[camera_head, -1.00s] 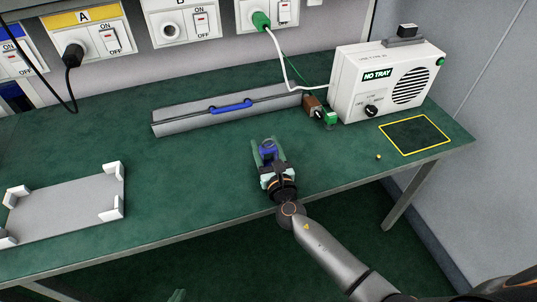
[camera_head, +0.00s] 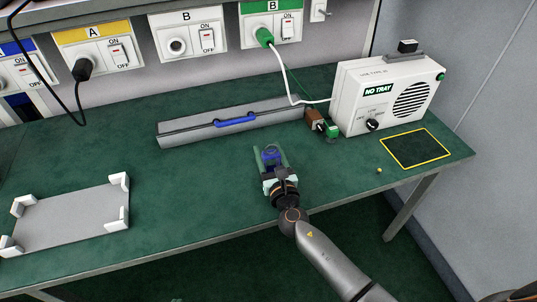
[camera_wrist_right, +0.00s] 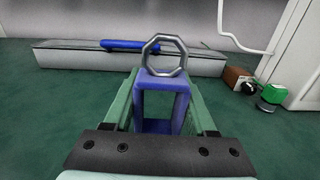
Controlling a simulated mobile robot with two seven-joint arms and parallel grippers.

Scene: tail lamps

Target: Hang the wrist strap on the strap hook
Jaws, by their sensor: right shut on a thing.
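The blue wrist strap (camera_head: 270,155) is a blue loop-like frame held in my right gripper (camera_head: 271,160) above the green bench. In the right wrist view, the strap (camera_wrist_right: 163,83) stands between the two green fingers, and a grey metal ring (camera_wrist_right: 164,54) sits at its far end. My right gripper is shut on the strap. A small white plate with a peg-like part (camera_head: 320,10), possibly the strap hook, is on the wall at the top, partly cut off by the frame edge. My left gripper is not in view.
A grey case (camera_head: 180,130) with a blue handle lies at the back of the bench. A white speaker box (camera_head: 360,85) stands at right beside a yellow-outlined square (camera_head: 418,150). A grey tray (camera_head: 70,218) is at left. Switched sockets (camera_head: 188,35) line the wall.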

